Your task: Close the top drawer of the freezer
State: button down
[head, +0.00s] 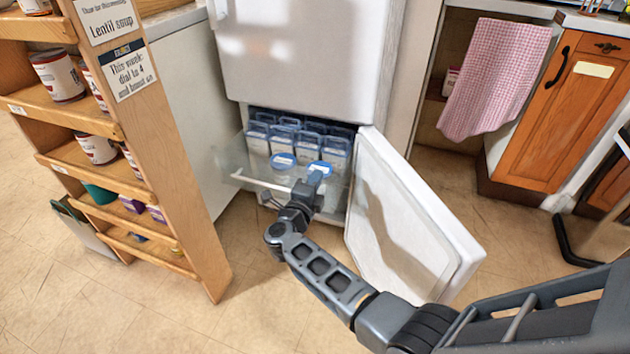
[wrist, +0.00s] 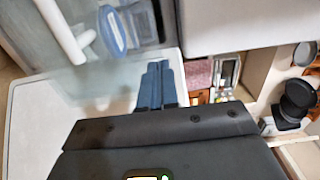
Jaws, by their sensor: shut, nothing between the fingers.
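The freezer (head: 300,60) stands in the middle, its lower compartment uncovered. Its top drawer (head: 236,170) is clear, with a white handle bar (head: 262,183) across the front, and is pulled out. It holds several blue-lidded tubs (head: 283,160). My gripper (head: 316,177) has blue fingers and is over the right front part of the drawer, right of the bar's visible stretch. In the wrist view the fingers (wrist: 158,84) are shut and empty. The bar (wrist: 62,32) and a blue lid (wrist: 112,30) lie left of them there. My arm hides the drawer's lower right front; I cannot tell whether I touch it.
The freezer door (head: 400,220) is swung open to the right, close beside my arm. A wooden shelf rack (head: 165,150) with cans stands at the left. A wooden cabinet (head: 560,125) and checked towel (head: 496,75) are at the right. Floor is clear at the front left.

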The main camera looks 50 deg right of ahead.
aim_at(339, 139)
jog(key=b+x, duration=1)
jog(key=x, duration=1.1)
jog(key=shift+d+f+b, duration=0.1)
jog(key=shift+f+b, duration=0.1)
jog(key=shift+b, duration=0.1)
jog(key=shift+w+d+r+b, duration=0.15)
jog(key=shift+w+d+b, duration=0.15)
jog(key=shift+d, duration=0.35)
jog(key=shift+s+a, duration=0.1)
jog(key=shift+a, duration=0.05)
